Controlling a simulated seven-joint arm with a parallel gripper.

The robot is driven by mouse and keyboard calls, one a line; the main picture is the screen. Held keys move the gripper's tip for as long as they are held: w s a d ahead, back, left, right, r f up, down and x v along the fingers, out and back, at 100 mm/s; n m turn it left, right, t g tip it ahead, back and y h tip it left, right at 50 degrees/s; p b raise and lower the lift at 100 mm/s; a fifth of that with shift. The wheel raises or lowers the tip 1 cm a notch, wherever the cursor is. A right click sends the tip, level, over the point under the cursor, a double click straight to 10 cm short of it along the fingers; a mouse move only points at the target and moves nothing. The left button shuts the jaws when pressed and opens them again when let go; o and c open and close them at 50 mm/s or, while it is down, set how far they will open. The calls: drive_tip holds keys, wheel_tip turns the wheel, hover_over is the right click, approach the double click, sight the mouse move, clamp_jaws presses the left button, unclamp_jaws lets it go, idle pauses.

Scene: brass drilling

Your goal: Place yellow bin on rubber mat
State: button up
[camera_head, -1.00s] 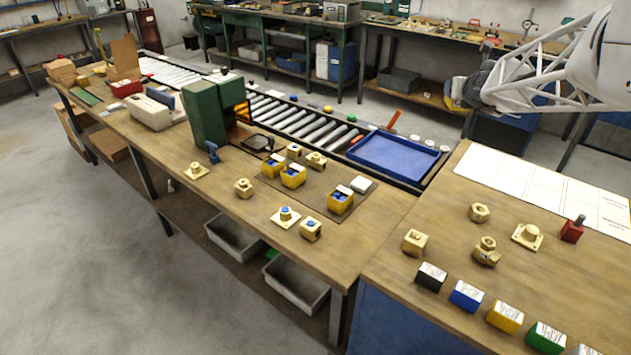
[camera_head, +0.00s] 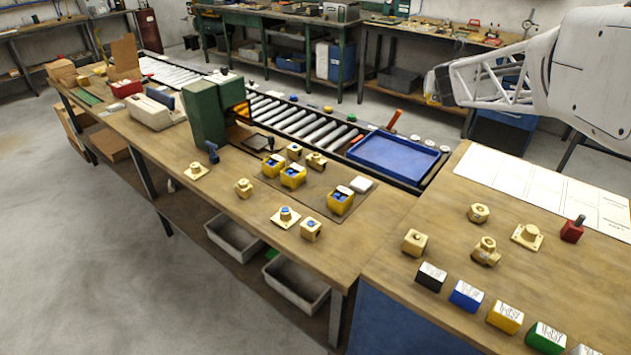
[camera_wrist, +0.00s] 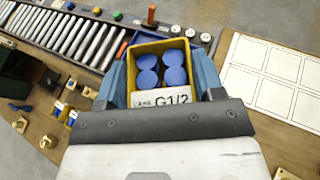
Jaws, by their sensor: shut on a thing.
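A yellow bin (camera_wrist: 160,49) holding blue round caps, with a white "G1/2" label on its near side, fills the middle of the wrist view. My gripper (camera_wrist: 161,77) is shut on it, with a blue-grey finger against each side. A dark rubber mat (camera_head: 316,190) lies on the wooden bench in the head view. Three small yellow bins with blue contents stand on it: one at the back left (camera_head: 272,165), one in the middle (camera_head: 292,177) and one at the front right (camera_head: 340,200).
Brass fittings (camera_head: 286,216) stand around the mat, and a white block (camera_head: 361,184) lies at its right. A blue tray (camera_head: 393,158) rests on the roller conveyor (camera_head: 312,130) behind. Coloured blocks (camera_head: 467,295) line the right bench's front edge. The bench right of the mat is clear.

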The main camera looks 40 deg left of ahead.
drive_tip(key=shift+s+a+m+h, duration=0.55)
drive_tip(key=shift+s+a, duration=0.25)
drive_tip(key=shift+a, duration=1.5)
drive_tip(key=m+t+h, duration=0.2)
drive_tip(key=m+h, duration=0.3)
drive_tip(key=h, duration=0.1)
hover_over(316, 194)
wheel_tip(316, 194, down, 23)
drive_tip(key=shift+f+y, duration=0.25)
drive_tip(key=shift+f, duration=0.25)
drive_tip(key=shift+f, duration=0.1)
drive_tip(key=shift+f, duration=3)
drive_tip(key=shift+f, duration=1.85)
